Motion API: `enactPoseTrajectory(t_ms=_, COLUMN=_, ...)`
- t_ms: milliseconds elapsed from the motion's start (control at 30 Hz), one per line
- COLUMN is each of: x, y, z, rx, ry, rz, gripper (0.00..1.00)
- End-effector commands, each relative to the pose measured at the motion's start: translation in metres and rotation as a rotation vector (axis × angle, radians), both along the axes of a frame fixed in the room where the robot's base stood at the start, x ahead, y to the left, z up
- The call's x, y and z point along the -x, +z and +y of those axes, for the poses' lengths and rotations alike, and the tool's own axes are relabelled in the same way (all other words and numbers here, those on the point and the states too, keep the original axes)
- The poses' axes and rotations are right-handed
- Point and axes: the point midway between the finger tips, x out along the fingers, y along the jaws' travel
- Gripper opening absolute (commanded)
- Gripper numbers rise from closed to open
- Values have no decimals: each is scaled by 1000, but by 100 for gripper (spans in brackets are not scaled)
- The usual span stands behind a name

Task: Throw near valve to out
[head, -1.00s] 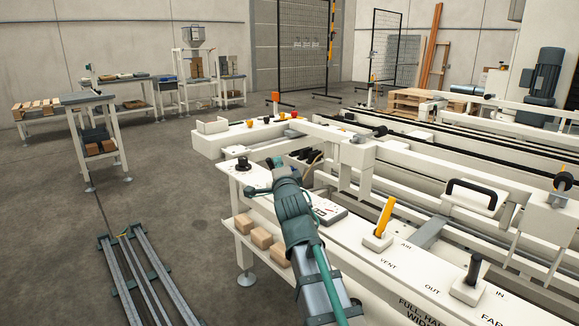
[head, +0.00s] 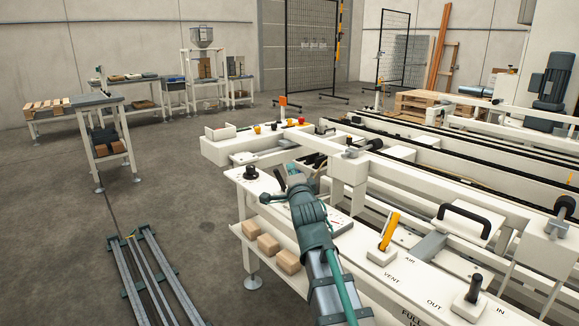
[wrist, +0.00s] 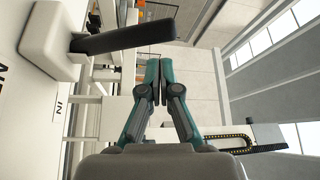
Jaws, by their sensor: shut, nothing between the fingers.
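A black valve lever (wrist: 125,38) on a white base (wrist: 52,38) fills the upper left of the wrist view, with "IN" printed beside it and part of another word at the edge. My gripper (wrist: 157,62) is shut and empty, its green fingertips close together beside and below the lever in that picture. I cannot tell whether they touch it. Another black lever (head: 474,288) stands by "OUT" and "IN" at the lower right.
A yellow lever (head: 390,231) stands beside "AIR" and "VENT" on the panel. A black round knob (head: 251,173) sits at its left end. Cartons (head: 268,246) lie on a shelf below. White rails and a black handle (head: 466,218) lie to the right; the floor at left is mostly open.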

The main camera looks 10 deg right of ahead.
Motion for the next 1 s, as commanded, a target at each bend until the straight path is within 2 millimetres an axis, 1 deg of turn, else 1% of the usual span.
enactPoseTrajectory(t_ms=33, x=-1, y=8, z=-3, rx=-2, ry=1, rz=1, gripper=0)
enactPoseTrajectory(t_ms=167, x=-4, y=12, z=-7, rx=-2, ry=4, rz=2, gripper=0)
enactPoseTrajectory(t_ms=300, x=32, y=1, z=-7, rx=1, ry=4, rz=-1, gripper=0)
enactPoseTrajectory(t_ms=500, x=76, y=-9, z=-8, rx=0, ry=4, rz=0, gripper=0)
enactPoseTrajectory(t_ms=533, x=78, y=-13, z=-8, rx=0, ry=5, rz=-2, gripper=0)
enactPoseTrajectory(t_ms=567, x=75, y=-17, z=-8, rx=1, ry=4, rz=-3, gripper=0)
enactPoseTrajectory(t_ms=1000, x=91, y=-17, z=-8, rx=-1, ry=4, rz=-2, gripper=0)
